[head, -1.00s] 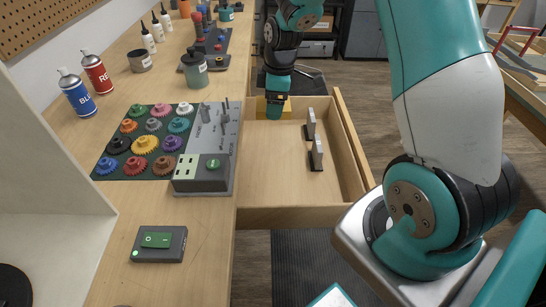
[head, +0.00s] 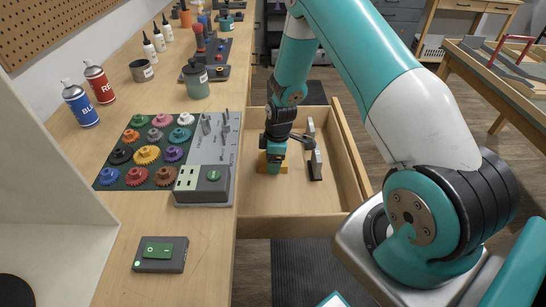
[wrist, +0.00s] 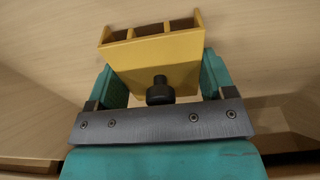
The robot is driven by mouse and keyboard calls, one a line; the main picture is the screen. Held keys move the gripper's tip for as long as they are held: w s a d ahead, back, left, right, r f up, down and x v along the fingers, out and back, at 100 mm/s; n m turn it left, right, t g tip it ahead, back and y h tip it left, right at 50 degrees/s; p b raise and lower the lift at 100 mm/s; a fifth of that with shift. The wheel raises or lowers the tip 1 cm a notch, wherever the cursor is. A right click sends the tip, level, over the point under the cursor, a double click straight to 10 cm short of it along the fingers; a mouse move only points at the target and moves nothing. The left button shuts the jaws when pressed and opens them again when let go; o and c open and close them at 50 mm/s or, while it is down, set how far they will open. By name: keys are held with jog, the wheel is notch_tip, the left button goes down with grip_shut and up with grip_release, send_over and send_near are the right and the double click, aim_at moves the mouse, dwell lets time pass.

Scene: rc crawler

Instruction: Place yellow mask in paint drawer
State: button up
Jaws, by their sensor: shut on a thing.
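The yellow mask (wrist: 158,58) is a blocky yellow piece with slots along its far edge and a black knob on its near side. My gripper (wrist: 158,84) has its teal fingers on both sides of it and is shut on it. In the head view my gripper (head: 273,158) is low inside the open wooden drawer (head: 290,226), left of its middle. The mask (head: 264,164) shows only partly there, behind the gripper. I cannot tell whether it touches the drawer floor.
Two dark and grey blocks stand in the drawer right of my gripper; the nearer is a grey block (head: 316,164). The drawer's near floor is clear.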

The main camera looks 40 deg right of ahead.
jog(key=shift+f, duration=0.15)
jog(key=o, duration=0.9)
jog(key=s+a+r+b, duration=0.1)
jog(key=a+r, duration=0.1)
jog(key=r, duration=0.7)
jog(key=s+a+r, duration=0.1)
jog(key=a+r, duration=0.1)
jog(key=r, duration=0.7)
jog(key=s+a+r+m+y, duration=0.2)
jog(key=s+a+r, duration=0.5)
jog(key=a+r, duration=0.15)
jog(key=s+a+r, duration=0.2)
jog(key=s, duration=0.3)
jog(key=s+a+r+m, duration=0.1)
jog(key=s+a+r, duration=0.1)
jog(key=s, duration=0.3)
jog(key=s+a+r+m+y, duration=0.1)
jog(key=s+a+r, duration=0.1)
jog(key=s+a, duration=0.2)
jog(key=shift+s+a+r+g, duration=0.1)
jog(key=shift+s+g, duration=0.1)
jog(key=shift+s, duration=0.35)
jog(key=shift+s+a+r+g, duration=0.1)
jog(key=shift+s+g, duration=0.1)
jog(key=shift+s, duration=0.35)
